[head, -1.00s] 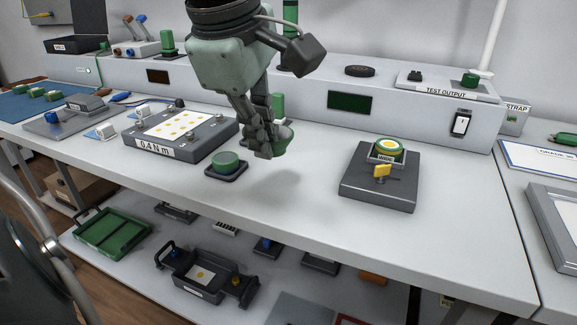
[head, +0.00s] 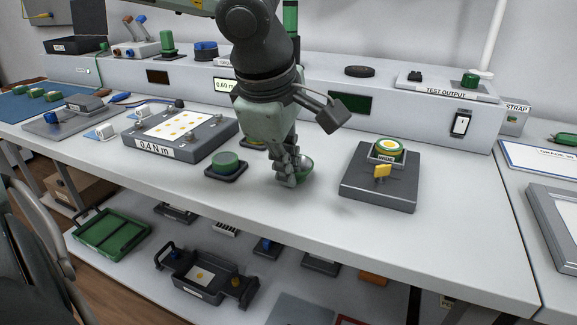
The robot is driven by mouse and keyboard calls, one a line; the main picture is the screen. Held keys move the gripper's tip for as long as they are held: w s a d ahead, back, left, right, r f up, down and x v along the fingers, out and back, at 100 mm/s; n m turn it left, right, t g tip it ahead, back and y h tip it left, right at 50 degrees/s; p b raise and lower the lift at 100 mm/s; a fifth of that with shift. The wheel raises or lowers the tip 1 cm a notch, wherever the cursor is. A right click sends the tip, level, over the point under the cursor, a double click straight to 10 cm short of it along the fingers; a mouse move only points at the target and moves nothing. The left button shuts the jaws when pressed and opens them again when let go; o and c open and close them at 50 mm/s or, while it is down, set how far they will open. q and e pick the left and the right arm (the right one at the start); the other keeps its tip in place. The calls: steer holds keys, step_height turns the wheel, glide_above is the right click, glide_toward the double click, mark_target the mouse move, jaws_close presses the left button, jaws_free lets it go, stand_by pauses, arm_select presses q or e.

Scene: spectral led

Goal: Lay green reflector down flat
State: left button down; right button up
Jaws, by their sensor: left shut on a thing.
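The green reflector (head: 307,165) is a small bowl-shaped piece with a pale inside, on the middle of the white bench. My left gripper (head: 287,179) points down and is shut on its near left side. The fingers hide part of the reflector. It is low at the bench top and looks tilted, with its pale inside partly showing. I cannot tell whether it touches the surface. My right gripper is not in view.
A round green piece on a dark base (head: 226,166) stands left of the gripper. The 0.4 N m plate (head: 180,134) is further left. Bare bench lies in front, up to its edge.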

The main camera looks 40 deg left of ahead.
arm_select(q)
steer(key=shift+f, duration=0.15)
steer(key=c, duration=1.8)
jaws_free()
steer(key=shift+c, duration=0.2)
steer(key=shift+o, duration=0.7)
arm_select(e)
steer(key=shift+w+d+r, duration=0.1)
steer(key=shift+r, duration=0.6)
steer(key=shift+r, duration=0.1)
arm_select(q)
steer(key=shift+v, duration=1.1)
steer(key=a+p+v, duration=0.1)
steer(key=v, duration=0.9)
steer(key=shift+d, duration=0.5)
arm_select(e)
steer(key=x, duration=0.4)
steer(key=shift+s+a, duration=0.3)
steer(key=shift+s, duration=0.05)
